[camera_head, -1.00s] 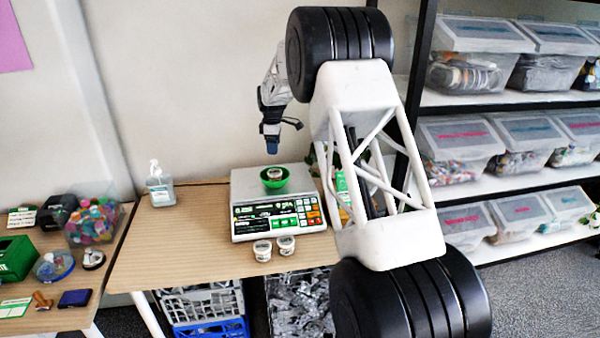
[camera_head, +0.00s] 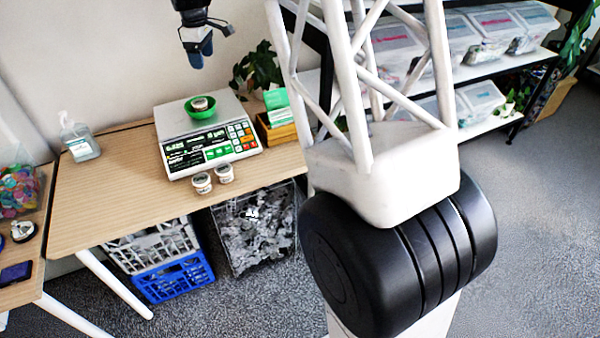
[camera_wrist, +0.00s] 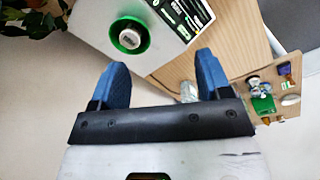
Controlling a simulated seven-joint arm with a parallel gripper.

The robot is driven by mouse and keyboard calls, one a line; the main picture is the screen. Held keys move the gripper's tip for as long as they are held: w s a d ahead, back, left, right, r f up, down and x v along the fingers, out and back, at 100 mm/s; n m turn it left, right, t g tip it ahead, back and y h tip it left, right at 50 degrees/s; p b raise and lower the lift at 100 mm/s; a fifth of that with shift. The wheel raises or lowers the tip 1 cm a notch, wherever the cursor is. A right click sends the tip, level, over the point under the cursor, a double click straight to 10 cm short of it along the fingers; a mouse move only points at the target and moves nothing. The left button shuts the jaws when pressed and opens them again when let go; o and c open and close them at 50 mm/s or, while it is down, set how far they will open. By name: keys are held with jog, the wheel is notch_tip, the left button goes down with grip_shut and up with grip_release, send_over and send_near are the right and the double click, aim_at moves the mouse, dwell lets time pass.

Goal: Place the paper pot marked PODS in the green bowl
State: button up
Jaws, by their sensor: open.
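A green bowl (camera_head: 201,108) stands on the pan of a weighing scale (camera_head: 205,135). A small pale pot (camera_head: 200,102) with a light lid sits inside the bowl; its marking is too small to read. Two similar pots, a left one (camera_head: 202,182) and a right one (camera_head: 224,172), stand on the table in front of the scale; their labels are unreadable here. My gripper (camera_head: 199,58) hangs empty above the bowl. In the wrist view, my gripper (camera_wrist: 163,82) shows two blue fingers apart with nothing between them. The bowl (camera_wrist: 130,36) and the pot (camera_wrist: 129,39) in it lie beyond the fingers.
A sanitizer bottle (camera_head: 79,138) stands left on the table (camera_head: 110,190). A wooden box with green cards (camera_head: 277,115) and a plant (camera_head: 258,68) are right of the scale. Crates are below the table.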

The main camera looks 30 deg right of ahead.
jog(key=s+d+r+m+t, duration=0.1)
jog(key=s+r+m, duration=0.25)
jog(key=s, duration=1.05)
jog(key=s+d+r+m, duration=0.2)
jog(key=s+r, duration=0.2)
jog(key=s, duration=1)
jog(key=s+f+m, duration=0.3)
jog(key=s, duration=1.1)
jog(key=s+d+f+m+t, duration=0.1)
jog(key=s+f+m, duration=0.2)
jog(key=s, duration=1)
jog(key=shift+s+d+f, duration=0.15)
jog(key=shift+s+f, duration=0.2)
jog(key=shift+f, duration=0.45)
